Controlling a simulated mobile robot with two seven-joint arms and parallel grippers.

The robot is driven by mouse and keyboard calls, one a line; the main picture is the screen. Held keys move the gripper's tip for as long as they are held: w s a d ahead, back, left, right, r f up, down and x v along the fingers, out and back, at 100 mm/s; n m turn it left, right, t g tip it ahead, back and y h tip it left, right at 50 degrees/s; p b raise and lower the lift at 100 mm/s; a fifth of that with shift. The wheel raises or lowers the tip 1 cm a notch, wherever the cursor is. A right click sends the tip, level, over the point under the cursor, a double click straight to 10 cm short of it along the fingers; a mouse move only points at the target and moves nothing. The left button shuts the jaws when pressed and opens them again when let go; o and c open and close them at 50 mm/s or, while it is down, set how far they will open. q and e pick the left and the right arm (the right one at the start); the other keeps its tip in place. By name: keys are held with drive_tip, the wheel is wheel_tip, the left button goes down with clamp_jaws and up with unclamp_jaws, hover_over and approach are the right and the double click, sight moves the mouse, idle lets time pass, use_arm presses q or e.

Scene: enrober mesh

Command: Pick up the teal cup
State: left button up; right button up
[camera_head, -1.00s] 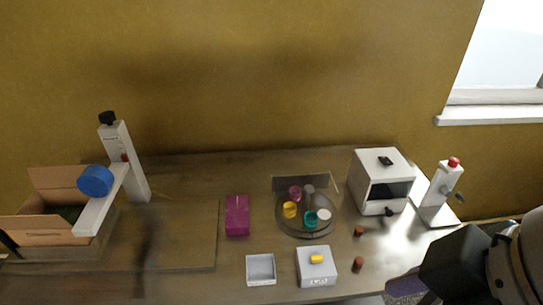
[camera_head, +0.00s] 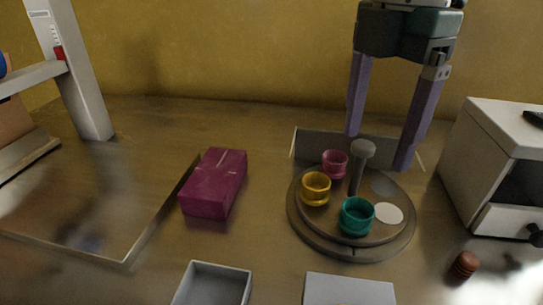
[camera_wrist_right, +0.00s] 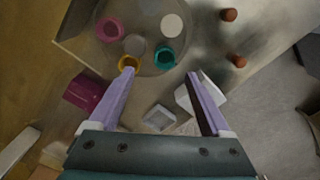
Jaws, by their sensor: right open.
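The teal cup (camera_head: 357,217) stands upright at the front of a round grey turntable (camera_head: 310,237). A yellow cup (camera_head: 316,188) and a pink cup (camera_head: 335,163) stand on it too, left of and behind the teal one. My right gripper (camera_head: 378,152) is open and empty, its purple fingers pointing down above the back of the turntable in the head view. In the right wrist view the teal cup (camera_wrist_right: 165,57) lies just beyond the gap between the fingertips (camera_wrist_right: 162,73), with the yellow cup (camera_wrist_right: 128,62) by the left fingertip. My left gripper is out of view.
A grey post with a round knob (camera_head: 362,150) rises from the turntable, close behind the teal cup. A low panel (camera_head: 315,145) stands behind. A magenta box (camera_head: 215,183) is left, a white cabinet (camera_head: 475,150) right, and a brown peg (camera_head: 464,265) front right.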

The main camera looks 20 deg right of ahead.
sight(361, 200)
drive_tip(key=f, duration=0.6)
drive_tip(key=s+f, duration=0.1)
drive_tip(key=f, duration=0.2)
drive_tip(key=shift+a+f+b, duration=0.3)
drive_tip(key=shift+a+b, duration=0.05)
drive_tip(key=shift+a, duration=0.05)
drive_tip(key=shift+c, duration=0.4)
clamp_jaws()
drive_tip(key=shift+r, duration=0.1)
